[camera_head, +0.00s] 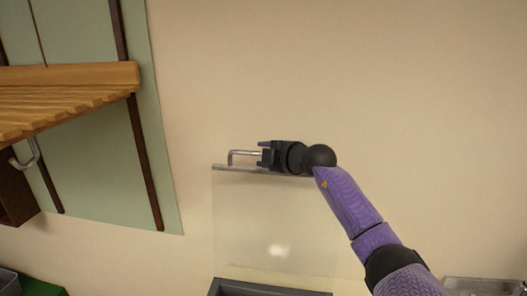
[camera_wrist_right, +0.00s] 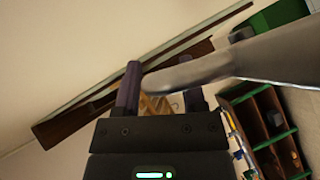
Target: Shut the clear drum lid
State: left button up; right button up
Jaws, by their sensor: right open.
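The clear lid (camera_head: 240,225) stands raised and upright against the wall, seen through as a faint panel. A metal bar handle (camera_head: 241,152) runs along its top edge. Below it is the dark grey rim (camera_head: 268,291) of the drum, mostly cut off by the bottom of the head view. My right gripper (camera_head: 264,156) is at the handle with its jaws open. In the right wrist view the grey handle (camera_wrist_right: 215,66) reaches in from the right to between my open fingers (camera_wrist_right: 163,90); I cannot tell whether they touch it. My left gripper is not in view.
A slatted wooden rack (camera_head: 70,95) with a metal hook (camera_head: 29,156) hangs on the green panel at the left. A metal tray (camera_head: 485,286) shows at the bottom right. A compartmented shelf (camera_wrist_right: 262,125) appears in the wrist view. The wall above the lid is bare.

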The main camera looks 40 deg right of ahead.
jog(key=shift+w, duration=0.2)
grip_shut()
jog(key=shift+f, duration=0.1)
dwell(1.2)
